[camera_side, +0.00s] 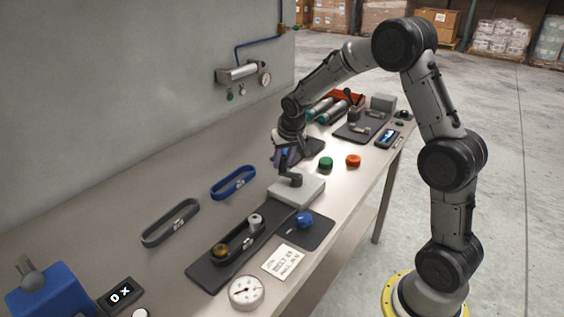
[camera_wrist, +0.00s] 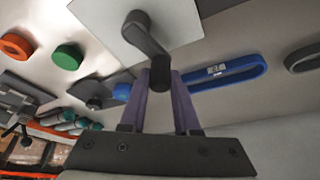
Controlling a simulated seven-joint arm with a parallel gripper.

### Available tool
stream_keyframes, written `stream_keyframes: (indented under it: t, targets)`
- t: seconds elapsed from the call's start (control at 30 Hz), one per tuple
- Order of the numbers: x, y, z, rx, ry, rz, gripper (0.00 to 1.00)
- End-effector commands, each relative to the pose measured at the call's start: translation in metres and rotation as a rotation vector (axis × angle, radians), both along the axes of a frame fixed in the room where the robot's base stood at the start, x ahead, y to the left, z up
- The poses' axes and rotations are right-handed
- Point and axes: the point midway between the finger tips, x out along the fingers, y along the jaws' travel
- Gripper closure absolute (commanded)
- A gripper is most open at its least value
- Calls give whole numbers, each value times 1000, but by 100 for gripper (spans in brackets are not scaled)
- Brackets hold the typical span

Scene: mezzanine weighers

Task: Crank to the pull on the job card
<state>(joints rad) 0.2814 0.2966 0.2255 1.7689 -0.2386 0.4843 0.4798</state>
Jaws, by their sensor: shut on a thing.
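The crank (camera_side: 292,180) is a dark arm on a pale grey block (camera_side: 312,192) on the bench. In the wrist view the crank arm (camera_wrist: 148,35) runs from the block (camera_wrist: 100,22) to a black grip. My gripper (camera_side: 288,165), with purple fingers in the wrist view (camera_wrist: 160,85), is shut on that grip. The white job card (camera_side: 285,262) lies at the bench's front; its small print is not surely legible. A round white dial (camera_side: 246,292) is near it; its reading is unclear. A dark plate (camera_side: 205,270) carries a brass pulley (camera_side: 221,249) and a steel pulley (camera_side: 254,221).
A grey belt (camera_side: 170,222) and a blue belt (camera_side: 233,182) lie toward the wall. A blue knob (camera_side: 305,219) is beside the crank block. Green (camera_side: 326,162) and orange (camera_side: 353,160) round pieces lie beyond. A small display (camera_side: 121,295) and blue machine (camera_side: 50,295) stand front left.

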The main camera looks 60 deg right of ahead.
Motion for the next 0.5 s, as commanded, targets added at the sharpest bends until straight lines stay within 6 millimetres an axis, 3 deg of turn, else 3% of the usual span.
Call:
stream_keyframes:
  t: [0.5]
  targets:
    - [1, -15, 1, -2, 0, -334, 100]
